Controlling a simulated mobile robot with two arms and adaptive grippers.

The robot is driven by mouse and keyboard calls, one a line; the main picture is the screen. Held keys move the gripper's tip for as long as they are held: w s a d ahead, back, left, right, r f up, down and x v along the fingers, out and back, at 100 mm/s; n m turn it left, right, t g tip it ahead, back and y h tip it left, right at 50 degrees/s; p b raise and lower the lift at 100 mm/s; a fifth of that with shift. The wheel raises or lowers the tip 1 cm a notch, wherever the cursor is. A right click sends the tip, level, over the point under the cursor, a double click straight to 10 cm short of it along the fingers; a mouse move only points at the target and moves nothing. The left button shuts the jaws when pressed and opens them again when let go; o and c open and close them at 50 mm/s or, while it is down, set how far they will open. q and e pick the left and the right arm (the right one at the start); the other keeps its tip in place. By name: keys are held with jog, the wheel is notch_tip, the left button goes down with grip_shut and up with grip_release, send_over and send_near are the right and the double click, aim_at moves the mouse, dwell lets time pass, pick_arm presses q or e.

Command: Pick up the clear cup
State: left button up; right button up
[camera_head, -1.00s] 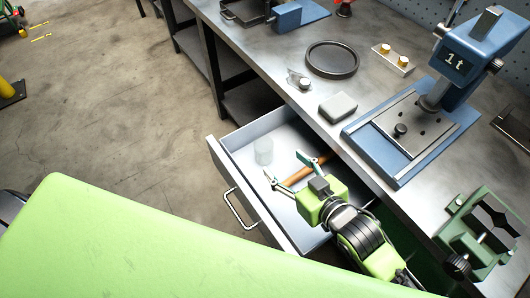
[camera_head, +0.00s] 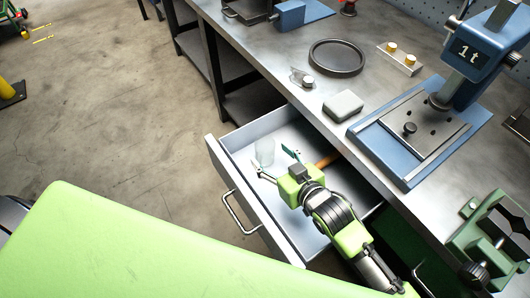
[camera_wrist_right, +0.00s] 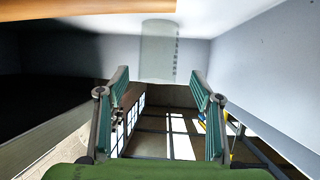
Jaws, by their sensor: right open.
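The clear cup (camera_head: 264,152) stands in the open drawer (camera_head: 229,180), near its far left corner. It also shows in the right wrist view (camera_wrist_right: 158,50), pale and see-through, straight ahead between the fingers. My right gripper (camera_head: 276,163) is over the drawer with its fingers spread and nothing between them. Its fingertips point at the cup and are close to it. In the right wrist view the open fingers (camera_wrist_right: 160,78) frame the cup's lower end. I cannot tell whether a finger touches it. My left gripper is out of view.
A brown handle-like object (camera_head: 327,159) lies in the drawer beside the gripper. The drawer walls rise close around the cup. On the bench above are a grey block (camera_head: 342,106), a round black tray (camera_head: 337,58) and a blue press (camera_head: 487,60).

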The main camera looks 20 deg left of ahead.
aim_at(260, 143)
jog(key=shift+x, duration=2.7)
jog(key=shift+w+d, duration=0.1)
jog(key=shift+d, duration=0.05)
jog(key=c, duration=1.2)
